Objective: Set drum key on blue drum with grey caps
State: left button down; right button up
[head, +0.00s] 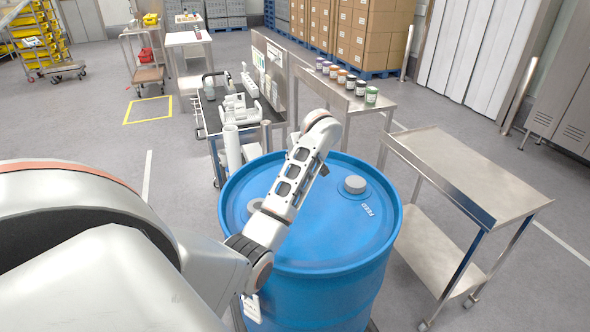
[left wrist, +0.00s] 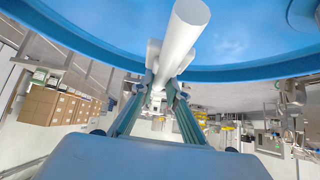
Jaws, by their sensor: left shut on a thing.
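The blue drum (head: 335,235) stands upright in the middle of the head view. One grey cap (head: 354,185) is at the right of its lid; the other (head: 256,206) is at the left, partly covered by my left arm. My left gripper (left wrist: 163,84) is shut on the pale drum key (left wrist: 184,35), a thick rod with a crosspiece by the fingers. In the left wrist view the key overlaps the drum's blue lid and rim (left wrist: 235,72); contact cannot be told. In the head view my arm hides the gripper and key. My right gripper is out of view.
A bare steel table (head: 465,175) stands right of the drum. A bench (head: 345,92) with several jars is behind it. A dark-topped cart (head: 212,112) with white items is behind left. Stacked cartons (head: 365,35) stand at the back. Open floor lies left of the cart.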

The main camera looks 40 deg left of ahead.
pick_arm(q)
jog(key=shift+f, duration=2.6)
jog(key=c, duration=2)
grip_release()
jog(key=shift+f, duration=0.15)
jog(key=v, duration=1.1)
jog(key=shift+s+d+r, duration=0.2)
jog(key=shift+d+r, duration=0.15)
jog(key=shift+r, duration=0.15)
jog(key=shift+f, duration=0.1)
